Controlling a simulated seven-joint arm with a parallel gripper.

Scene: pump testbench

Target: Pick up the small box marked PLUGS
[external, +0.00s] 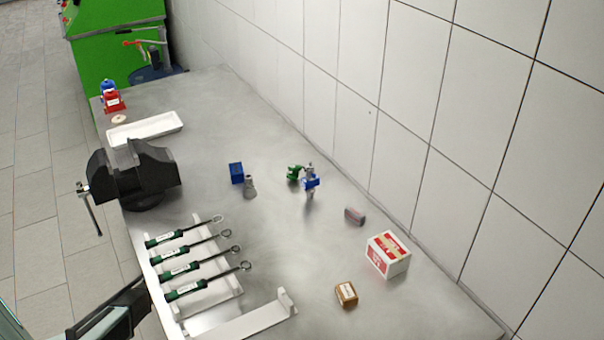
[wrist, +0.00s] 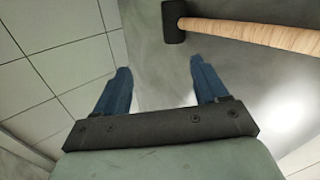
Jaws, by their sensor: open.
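A small brown box (external: 346,294) with a pale label on top sits on the grey bench in the external view, near the front right. Its lettering is too small to read, so I cannot confirm the PLUGS marking. A larger white and red box (external: 387,254) stands just behind it to the right; its print is also unreadable. My gripper (wrist: 160,68) shows in the wrist view with its two blue fingers apart and nothing between them. In the external view only a dark part of my arm shows at the lower left, well away from the brown box. Neither box shows in the wrist view.
A hammer with a dark head (wrist: 173,20) and wooden handle (wrist: 255,34) lies beyond my fingers. A white rack (external: 240,322) with green-handled tools stands left of the brown box. A dull red block (external: 355,215) and a black vise (external: 135,175) are farther back.

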